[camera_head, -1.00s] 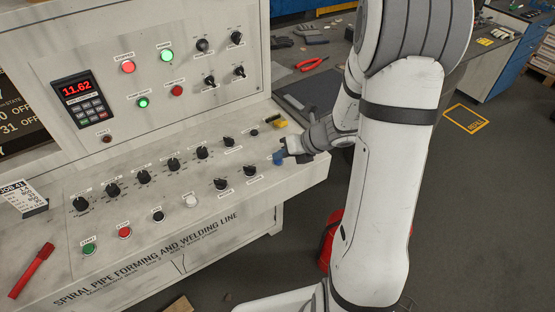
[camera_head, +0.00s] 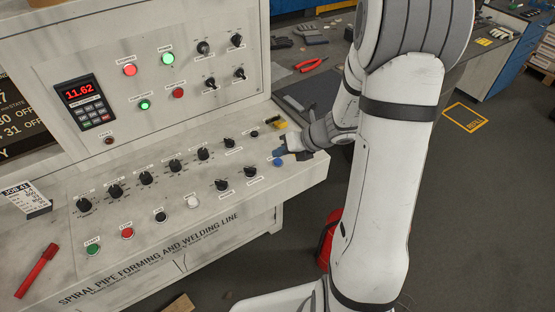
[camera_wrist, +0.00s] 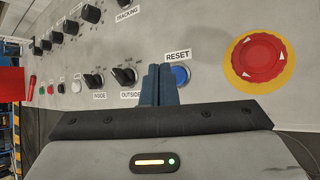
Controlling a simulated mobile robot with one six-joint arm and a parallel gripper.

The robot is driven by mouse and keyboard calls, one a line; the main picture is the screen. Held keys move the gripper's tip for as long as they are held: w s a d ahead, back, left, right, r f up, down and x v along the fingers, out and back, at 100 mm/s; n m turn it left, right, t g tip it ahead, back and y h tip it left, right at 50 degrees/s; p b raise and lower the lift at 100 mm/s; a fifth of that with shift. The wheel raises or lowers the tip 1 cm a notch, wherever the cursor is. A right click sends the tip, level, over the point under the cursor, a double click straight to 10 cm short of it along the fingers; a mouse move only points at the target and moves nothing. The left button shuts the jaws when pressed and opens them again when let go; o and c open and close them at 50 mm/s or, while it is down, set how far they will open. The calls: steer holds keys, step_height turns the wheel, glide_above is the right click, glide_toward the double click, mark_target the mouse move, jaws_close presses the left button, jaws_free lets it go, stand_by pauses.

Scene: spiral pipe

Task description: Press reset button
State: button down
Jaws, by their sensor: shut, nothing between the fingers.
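The blue round reset button (camera_head: 278,162) sits near the right end of the sloped control panel. In the wrist view it (camera_wrist: 181,75) lies under the RESET label, with a pale ring around it. My gripper (camera_head: 280,152) is shut and empty, its blue-grey fingertips just behind the button in the head view. In the wrist view the fingertips (camera_wrist: 160,84) stand just left of the button and hide a little of its edge. I cannot tell whether they touch the panel.
A red emergency stop with a yellow ring (camera_wrist: 259,58) is right of the button in the wrist view. The black OUTSIDE knob (camera_wrist: 124,76) is close on the left. More knobs and the white button (camera_head: 192,202) line the panel. A red marker (camera_head: 36,270) lies at left.

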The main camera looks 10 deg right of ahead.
steer(key=shift+r+p, duration=2.25)
steer(key=shift+r, duration=0.3)
steer(key=shift+f, duration=0.1)
steer(key=s+a+r+n+g+h, duration=0.1)
steer(key=s+a+r+n+g, duration=0.15)
steer(key=s+r+n, duration=0.4)
steer(key=s+a+r+n+g+h, duration=0.1)
steer(key=s+a+r+n, duration=0.25)
steer(key=n, duration=0.65)
steer(key=s+d+r+n+h, duration=0.2)
steer(key=s+n, duration=0.3)
steer(key=n, duration=0.4)
steer(key=s+d+r+n+t+h, duration=0.1)
steer(key=s+d+r+n+h, duration=0.2)
steer(key=s+n, duration=0.2)
steer(key=n, duration=0.3)
steer(key=shift+s+n, duration=0.35)
steer(key=shift+s, duration=0.05)
